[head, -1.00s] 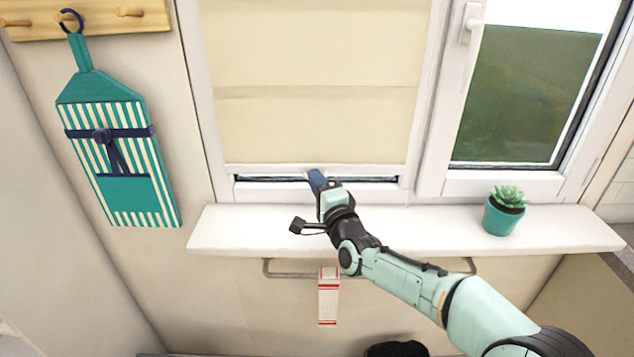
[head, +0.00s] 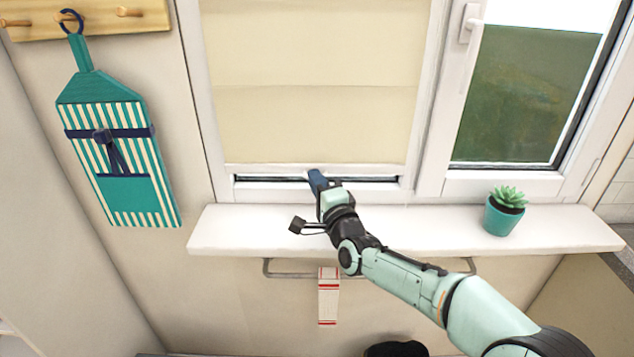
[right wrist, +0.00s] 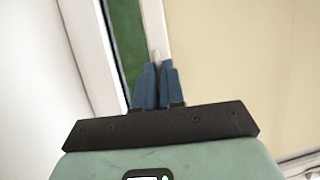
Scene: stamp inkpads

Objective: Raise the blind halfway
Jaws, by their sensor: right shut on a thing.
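The cream blind (head: 318,120) hangs over the left window pane in the head view, nearly all the way down. Its white bottom bar (head: 270,169) sits just above the frame's lower edge, with a thin dark gap below. My right gripper (head: 315,178) is at the middle of this bar. In the right wrist view the blue fingers (right wrist: 158,84) are closed together on the bar's edge, with the blind's fabric (right wrist: 240,70) to the right and a green strip of glass to the left. My left gripper is not in view.
A white sill (head: 420,228) runs under the window, with a potted succulent (head: 504,211) at its right. A rail (head: 420,266) with a striped towel (head: 328,297) is below. A teal apron (head: 120,150) hangs at left. A window handle (head: 470,22) is upper right.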

